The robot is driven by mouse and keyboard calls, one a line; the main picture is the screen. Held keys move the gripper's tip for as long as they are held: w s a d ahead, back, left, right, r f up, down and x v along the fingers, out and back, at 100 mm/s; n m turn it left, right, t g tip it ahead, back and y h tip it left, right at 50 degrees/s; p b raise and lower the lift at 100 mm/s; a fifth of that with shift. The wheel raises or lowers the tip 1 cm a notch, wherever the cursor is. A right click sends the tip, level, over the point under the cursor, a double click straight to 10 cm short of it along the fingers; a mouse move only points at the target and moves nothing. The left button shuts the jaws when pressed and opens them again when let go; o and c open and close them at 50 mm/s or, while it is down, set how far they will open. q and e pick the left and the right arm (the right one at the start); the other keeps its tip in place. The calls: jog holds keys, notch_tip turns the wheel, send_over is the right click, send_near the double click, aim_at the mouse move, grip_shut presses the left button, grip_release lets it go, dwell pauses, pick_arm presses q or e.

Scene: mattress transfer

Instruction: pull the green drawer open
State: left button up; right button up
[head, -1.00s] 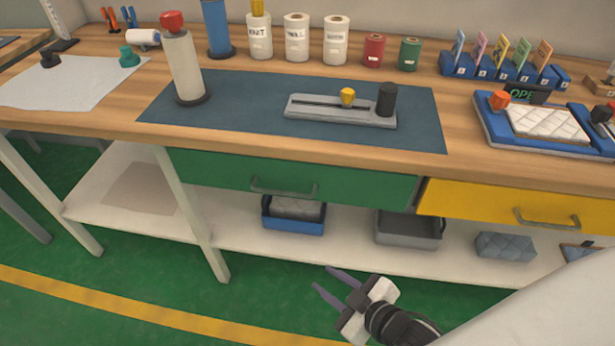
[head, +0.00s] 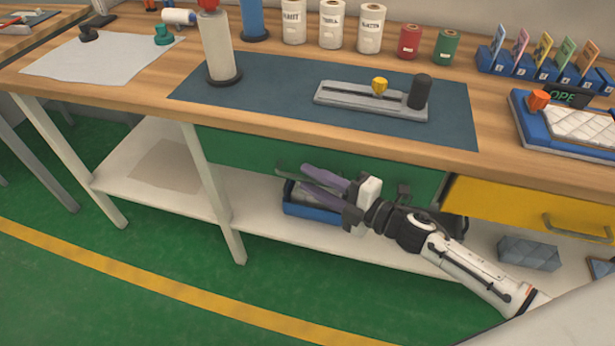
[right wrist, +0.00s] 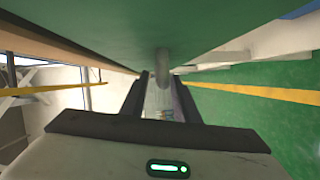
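The green drawer (head: 400,180) sits under the bench top, its front level with the bench edge, and looks closed. Its grey handle (head: 288,167) is partly hidden by my right gripper (head: 309,179). The purple-grey fingers reach in from the right at the handle. In the right wrist view, the handle (right wrist: 162,66) shows between the two fingers of the right gripper (right wrist: 160,95), with a gap on each side, and the green drawer front (right wrist: 150,25) fills the top. The right gripper is open. My left gripper is not in view.
A yellow drawer (head: 515,208) is just right of the green one. A blue bin (head: 305,207) stands on the lower shelf (head: 150,185) below the gripper. A table leg (head: 212,195) stands to the left. The green floor in front is clear.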

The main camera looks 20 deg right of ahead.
jog(key=shift+x, duration=0.9)
grip_shut()
